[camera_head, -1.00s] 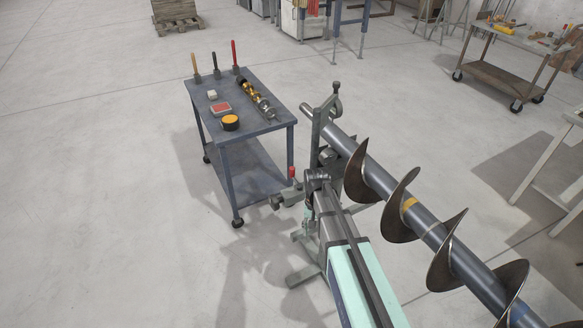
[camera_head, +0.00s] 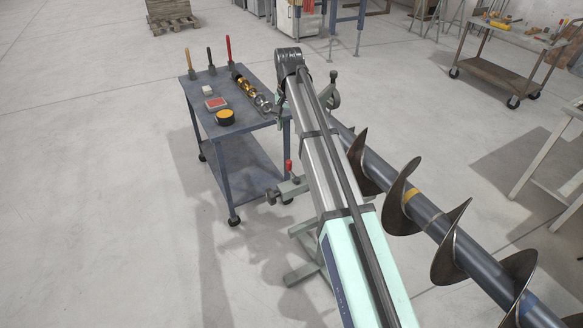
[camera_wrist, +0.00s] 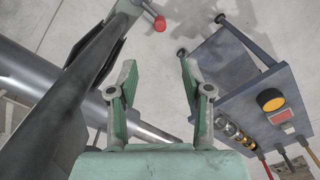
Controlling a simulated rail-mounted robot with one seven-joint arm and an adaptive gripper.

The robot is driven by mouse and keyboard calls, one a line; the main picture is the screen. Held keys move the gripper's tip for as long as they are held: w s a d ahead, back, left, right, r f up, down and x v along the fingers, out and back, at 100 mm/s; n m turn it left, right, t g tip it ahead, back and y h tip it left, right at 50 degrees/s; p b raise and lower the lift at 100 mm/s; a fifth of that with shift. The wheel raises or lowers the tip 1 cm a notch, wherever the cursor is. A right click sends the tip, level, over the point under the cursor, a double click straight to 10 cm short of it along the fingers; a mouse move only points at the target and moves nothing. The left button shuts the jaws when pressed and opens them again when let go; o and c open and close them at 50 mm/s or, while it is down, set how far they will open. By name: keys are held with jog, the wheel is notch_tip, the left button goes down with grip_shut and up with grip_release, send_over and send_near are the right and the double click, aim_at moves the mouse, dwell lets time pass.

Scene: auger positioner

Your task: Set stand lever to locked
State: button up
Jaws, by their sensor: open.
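The stand lever with its red knob (camera_head: 288,167) sticks up from the green-grey auger stand (camera_head: 303,272), left of my arm in the head view. The red knob (camera_wrist: 160,25) also shows at the top of the wrist view, beyond my fingertips. My gripper (camera_wrist: 157,75) is open and empty in the wrist view, apart from the lever. In the head view my arm largely hides the gripper and the stand's post. I cannot tell the lever's locked mark.
The large auger (camera_head: 425,209) runs along the right of my arm. A blue-grey cart (camera_head: 245,124) holding a yellow-black tape roll (camera_head: 225,117), a small gold auger part (camera_head: 246,86) and several upright handles stands behind the lever, to the left. Floor at the left is clear.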

aim_at(289, 161)
notch_tip(289, 161, down, 17)
jog(key=p, duration=0.2)
jog(key=shift+f+p, duration=0.1)
jog(key=shift+p, duration=0.3)
grip_shut()
